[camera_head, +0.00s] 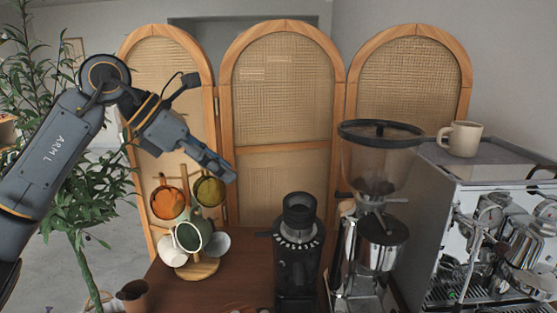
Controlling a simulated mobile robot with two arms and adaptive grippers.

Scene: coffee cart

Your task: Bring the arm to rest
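My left arm (45,160), marked "ARM L", comes in from the left and is raised in front of the folding screen. Its gripper (222,172) points down to the right, above the mug tree, and overlaps the upper right mug in the picture. I see no object held in it. The fingers look close together, but the view does not show clearly whether they are open or shut. My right gripper is not in view.
A mug tree (197,268) with several mugs stands on the wooden table (235,284). A black grinder (298,250), a hopper grinder (375,240) and an espresso machine (490,235) with a beige cup (460,139) on top stand to the right. A plant (85,200) is at left.

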